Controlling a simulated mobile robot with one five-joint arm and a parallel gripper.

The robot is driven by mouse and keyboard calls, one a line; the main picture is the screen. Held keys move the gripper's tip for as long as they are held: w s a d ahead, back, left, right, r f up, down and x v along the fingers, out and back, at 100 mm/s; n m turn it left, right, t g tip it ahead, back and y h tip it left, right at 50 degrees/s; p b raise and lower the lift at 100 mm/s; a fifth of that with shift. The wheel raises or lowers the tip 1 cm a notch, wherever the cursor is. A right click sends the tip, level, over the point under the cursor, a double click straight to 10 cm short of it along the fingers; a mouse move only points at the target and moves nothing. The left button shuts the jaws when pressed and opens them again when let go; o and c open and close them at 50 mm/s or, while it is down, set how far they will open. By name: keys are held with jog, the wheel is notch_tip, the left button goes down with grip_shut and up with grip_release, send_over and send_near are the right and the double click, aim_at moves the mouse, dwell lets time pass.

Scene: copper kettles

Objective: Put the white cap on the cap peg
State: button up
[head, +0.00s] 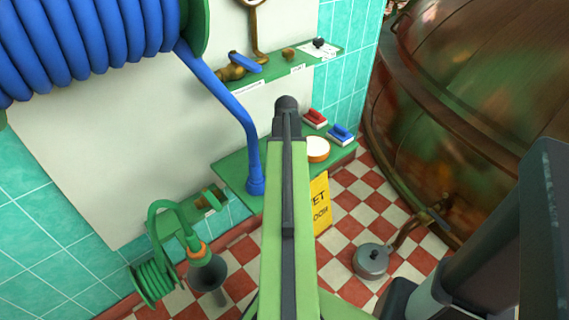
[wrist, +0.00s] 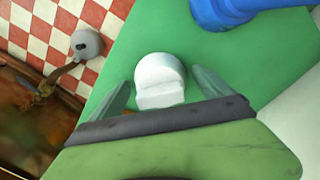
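The white cap (wrist: 160,80) stands on a green shelf (wrist: 125,60) in the wrist view, domed with a flatter front face. My gripper (wrist: 160,92) has its two fingers spread, one on each side of the cap's near part, with gaps to both. I cannot tell how high the fingers are over the shelf. In the head view my arm's end (head: 287,105) is over the same shelf (head: 235,170), and the cap is hidden behind the arm. A labelled upper shelf (head: 270,75) holds small brass and dark fittings; I cannot tell which is the cap peg.
A blue hose end (head: 255,185) stands near the cap, also in the wrist view (wrist: 225,10). A white-topped round thing (head: 317,148), a red brush (head: 314,117) and a blue brush (head: 341,132) are right of my arm. A large copper kettle (head: 470,90) fills the right.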

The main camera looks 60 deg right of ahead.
jog(key=shift+o, duration=0.4)
notch_tip(320, 180, up, 9)
jog(key=p, duration=0.9)
jog(key=shift+f, duration=0.15)
